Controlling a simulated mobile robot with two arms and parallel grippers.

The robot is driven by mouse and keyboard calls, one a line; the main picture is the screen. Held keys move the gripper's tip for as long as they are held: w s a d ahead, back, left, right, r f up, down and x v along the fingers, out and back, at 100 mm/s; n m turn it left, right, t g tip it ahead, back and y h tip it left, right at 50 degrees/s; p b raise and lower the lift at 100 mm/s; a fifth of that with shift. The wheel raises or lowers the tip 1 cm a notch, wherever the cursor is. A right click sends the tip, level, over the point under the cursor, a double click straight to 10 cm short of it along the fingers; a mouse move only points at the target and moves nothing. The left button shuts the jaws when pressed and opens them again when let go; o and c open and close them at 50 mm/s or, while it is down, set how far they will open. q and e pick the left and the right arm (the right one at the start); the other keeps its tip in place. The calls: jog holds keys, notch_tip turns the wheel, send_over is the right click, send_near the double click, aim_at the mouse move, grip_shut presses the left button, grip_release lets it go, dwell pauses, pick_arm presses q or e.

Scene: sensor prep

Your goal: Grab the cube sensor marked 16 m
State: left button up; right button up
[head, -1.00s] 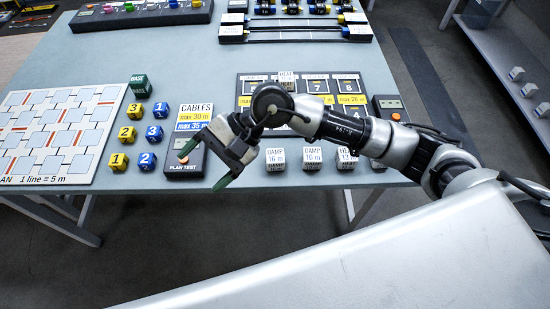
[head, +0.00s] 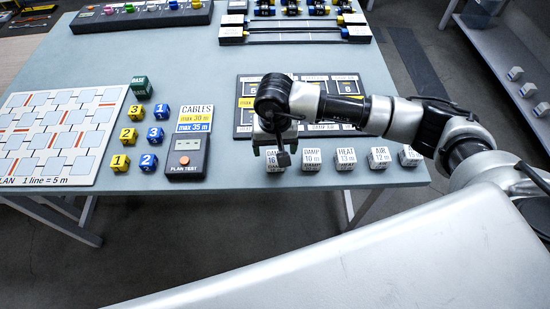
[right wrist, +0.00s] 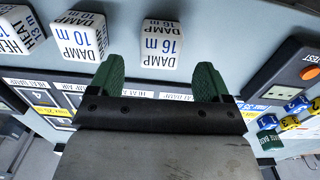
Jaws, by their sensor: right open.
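The white cube sensor marked DAMP 16 m (right wrist: 161,43) stands on the table, seen whole in the right wrist view. In the head view the cube (head: 275,167) is partly covered by my right gripper (head: 276,150), which hangs over it. In the right wrist view the right gripper's (right wrist: 159,72) two green fingers are apart, with nothing held between them. The cube shows just beyond the fingertips, roughly centred on the gap. My left gripper is not in view.
A DAMP 10 m cube (head: 311,160) and a HEAT 13 m cube (head: 346,158) stand to the right in the row. The plan test box (head: 186,157) lies left. A numbered panel (head: 333,118) lies behind, partly under my arm.

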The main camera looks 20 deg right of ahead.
aim_at(275, 157)
jog(key=f, duration=0.3)
jog(key=f+p, duration=0.1)
jog(key=shift+s+f, duration=0.2)
jog(key=shift+s, duration=0.05)
jog(key=shift+c, duration=0.3)
jog(key=c, duration=1)
